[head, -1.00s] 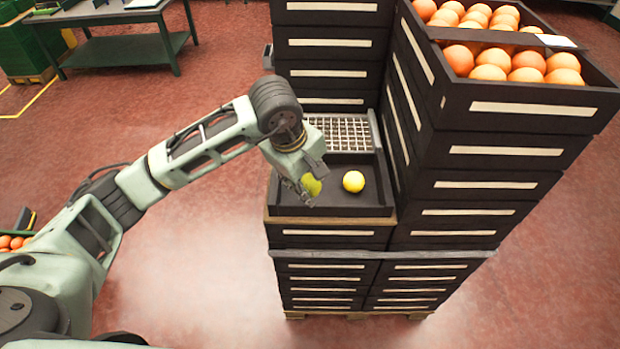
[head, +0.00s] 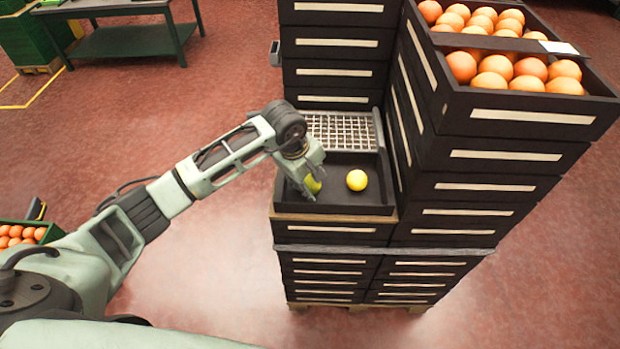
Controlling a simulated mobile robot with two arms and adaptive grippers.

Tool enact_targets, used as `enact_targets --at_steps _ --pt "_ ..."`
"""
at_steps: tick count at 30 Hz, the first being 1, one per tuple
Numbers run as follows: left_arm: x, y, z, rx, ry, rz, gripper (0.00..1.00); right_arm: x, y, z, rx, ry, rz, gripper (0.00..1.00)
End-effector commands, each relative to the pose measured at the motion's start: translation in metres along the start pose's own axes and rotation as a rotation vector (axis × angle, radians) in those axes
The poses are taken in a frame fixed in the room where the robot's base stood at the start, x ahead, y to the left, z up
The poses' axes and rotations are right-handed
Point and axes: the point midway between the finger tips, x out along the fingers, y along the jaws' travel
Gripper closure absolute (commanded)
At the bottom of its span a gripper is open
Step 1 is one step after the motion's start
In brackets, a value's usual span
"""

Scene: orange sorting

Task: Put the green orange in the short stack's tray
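The green orange (head: 313,184) is between the fingers of my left gripper (head: 311,187), which looks shut on it. The fingers partly hide it. The gripper points down into the left part of the short stack's black top tray (head: 335,208). I cannot tell whether the orange touches the tray floor. A yellow orange (head: 357,180) lies in the same tray, just right of the gripper and apart from it. My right gripper is not in view.
A wire grid (head: 342,131) lies at the tray's back. Taller black crate stacks rise behind and on the right; the right one holds orange fruit (head: 495,65) on top. A green crate of oranges (head: 22,235) is at far left. A dark green table (head: 125,40) stands at back left.

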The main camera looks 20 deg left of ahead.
Motion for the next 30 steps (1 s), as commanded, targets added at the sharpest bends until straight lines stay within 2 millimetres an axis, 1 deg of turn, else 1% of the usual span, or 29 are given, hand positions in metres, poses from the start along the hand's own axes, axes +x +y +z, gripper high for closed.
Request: enact_targets --at_steps 4,5,10,11,19,23,26,30 --pt "0.004 -0.001 0.0 0.0 0.0 0.001 0.91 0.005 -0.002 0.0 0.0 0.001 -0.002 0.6" --pt "0.003 -0.001 0.0 0.0 0.0 0.0 0.61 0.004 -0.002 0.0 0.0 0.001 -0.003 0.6" --pt "0.002 -0.001 0.0 0.0 0.0 0.0 0.46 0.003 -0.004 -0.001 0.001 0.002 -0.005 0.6" --pt "0.002 -0.001 0.0 0.0 0.0 0.0 0.45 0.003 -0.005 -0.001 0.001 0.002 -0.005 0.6" --pt "0.002 -0.001 0.0 0.0 0.0 0.0 0.45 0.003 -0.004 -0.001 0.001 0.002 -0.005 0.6" --pt "-0.004 0.001 0.0 0.0 0.001 0.001 0.45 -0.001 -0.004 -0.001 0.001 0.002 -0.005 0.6" --pt "-0.017 0.001 -0.001 0.001 0.003 0.005 0.45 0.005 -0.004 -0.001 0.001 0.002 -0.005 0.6" --pt "-0.048 0.001 -0.002 0.002 0.004 0.006 0.45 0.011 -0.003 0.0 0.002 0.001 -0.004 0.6"
